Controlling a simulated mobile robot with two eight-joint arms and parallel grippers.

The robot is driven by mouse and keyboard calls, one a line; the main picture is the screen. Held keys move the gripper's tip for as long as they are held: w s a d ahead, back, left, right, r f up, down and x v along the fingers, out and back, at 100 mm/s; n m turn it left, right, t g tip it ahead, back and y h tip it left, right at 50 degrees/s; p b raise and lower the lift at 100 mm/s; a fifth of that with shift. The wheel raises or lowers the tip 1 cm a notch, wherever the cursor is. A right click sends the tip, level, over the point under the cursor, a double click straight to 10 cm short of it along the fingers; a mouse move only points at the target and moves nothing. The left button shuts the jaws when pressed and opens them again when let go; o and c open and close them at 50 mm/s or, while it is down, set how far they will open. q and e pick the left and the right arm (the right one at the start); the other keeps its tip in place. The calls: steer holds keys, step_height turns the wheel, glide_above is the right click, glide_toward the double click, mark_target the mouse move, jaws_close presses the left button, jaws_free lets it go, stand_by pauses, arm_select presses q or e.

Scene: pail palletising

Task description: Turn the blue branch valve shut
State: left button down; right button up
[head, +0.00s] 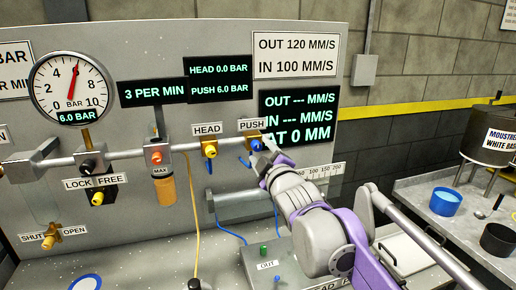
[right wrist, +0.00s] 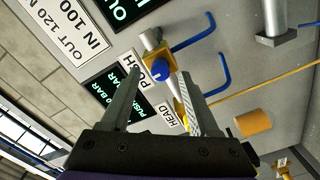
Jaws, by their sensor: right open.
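The blue branch valve (head: 256,145) is a small blue knob on a brass block under the PUSH label, on the pipe of the grey panel. My right gripper (head: 265,154) is in front of it and partly hides it in the head view. In the right wrist view the blue knob (right wrist: 161,70) shows between the tips of my two open fingers (right wrist: 160,78), which point toward the panel. I cannot tell whether either finger touches it. My left gripper is not in view.
The yellow HEAD valve (head: 210,150) sits just left on the same pipe. A red-knobbed regulator (head: 156,157), a gauge (head: 73,88) and a brass SHUT/OPEN valve (head: 48,242) are further left. Blue hoses (right wrist: 193,38) run close by. A bench with a blue tub (head: 445,203) stands right.

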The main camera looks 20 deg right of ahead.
steer(key=shift+w, duration=1.25)
jaws_close()
